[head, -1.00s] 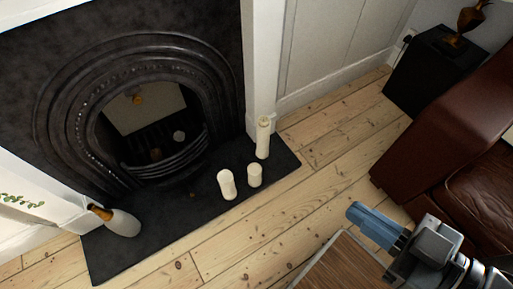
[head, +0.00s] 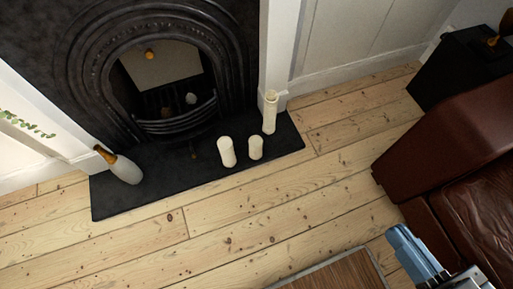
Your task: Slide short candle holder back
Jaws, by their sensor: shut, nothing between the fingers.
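Three cream candle holders stand upright on the black hearth slab (head: 150,195) in the head view. The short candle holder (head: 256,148) is in the middle of the three. A medium one (head: 227,152) stands just left of it, and a tall one (head: 270,113) stands to its right and farther back. My gripper (head: 402,240) is at the lower right, with its blue fingers together and nothing between them. It is well apart from the candle holders, over the floor. Part of my arm is cut off by the frame's edge.
A white bottle-shaped vase (head: 124,169) with a brown neck stands at the hearth's left end. A black fireplace (head: 170,75) rises behind the slab. A brown leather sofa (head: 435,140) is at the right. Bare floorboards (head: 250,215) lie open before the hearth.

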